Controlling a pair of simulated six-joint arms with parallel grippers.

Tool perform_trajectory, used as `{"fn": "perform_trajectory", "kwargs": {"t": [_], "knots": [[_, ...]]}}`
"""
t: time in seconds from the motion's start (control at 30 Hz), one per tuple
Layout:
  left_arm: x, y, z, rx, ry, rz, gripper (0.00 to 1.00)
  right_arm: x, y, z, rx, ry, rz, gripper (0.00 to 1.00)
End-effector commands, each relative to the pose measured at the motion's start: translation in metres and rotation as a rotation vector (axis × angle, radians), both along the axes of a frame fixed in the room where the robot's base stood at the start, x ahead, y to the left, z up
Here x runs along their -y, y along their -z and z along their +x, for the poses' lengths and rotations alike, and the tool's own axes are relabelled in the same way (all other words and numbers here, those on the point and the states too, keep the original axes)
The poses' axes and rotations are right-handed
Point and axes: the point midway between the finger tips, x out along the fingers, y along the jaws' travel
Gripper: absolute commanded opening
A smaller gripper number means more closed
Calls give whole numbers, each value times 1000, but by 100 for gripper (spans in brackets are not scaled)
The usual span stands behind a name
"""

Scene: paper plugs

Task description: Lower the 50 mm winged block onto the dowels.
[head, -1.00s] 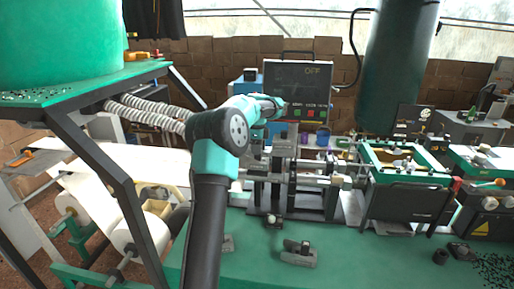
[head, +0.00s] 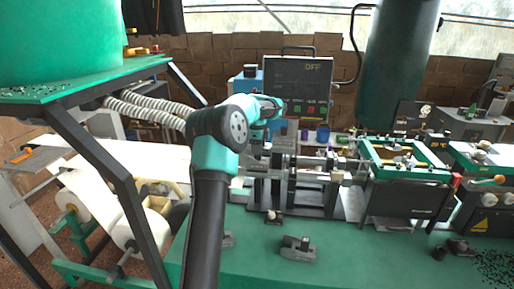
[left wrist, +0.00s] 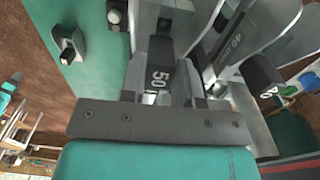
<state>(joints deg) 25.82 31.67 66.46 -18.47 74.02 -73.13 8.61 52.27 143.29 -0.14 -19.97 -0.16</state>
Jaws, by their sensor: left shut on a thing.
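The 50 mm winged block (left wrist: 160,75) is dark grey with a white "50" on its face in the left wrist view. My left gripper (left wrist: 161,92) is shut on it, with a finger on each side. In the head view my left gripper (head: 258,142) points down over the left end of the grey machine with rods and plates; the block is hard to make out there. I cannot tell the dowels apart under the block, nor whether the block touches them. My right gripper is not in view.
Block marked "40 mm" (left wrist: 228,42) stands close right of the held block. A loose grey block with a dark top (head: 298,248) lies on the green bench (head: 340,265). A monitor (head: 298,90) stands behind; a green-framed unit (head: 405,160) stands right. The bench front is mostly clear.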

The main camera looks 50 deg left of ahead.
Motion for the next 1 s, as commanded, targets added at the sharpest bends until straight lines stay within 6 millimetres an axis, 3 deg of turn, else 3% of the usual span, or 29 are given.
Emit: {"fn": "perform_trajectory", "kwargs": {"t": [0.17,0.2,0.5,1.0], "knots": [[0,1,0,1,0,1,0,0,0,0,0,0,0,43],[0,1,0,1,0,1,30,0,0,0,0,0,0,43],[0,1,0,0,0,0,59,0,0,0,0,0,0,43],[0,-8,0,0,0,0,59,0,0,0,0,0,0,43]]}}
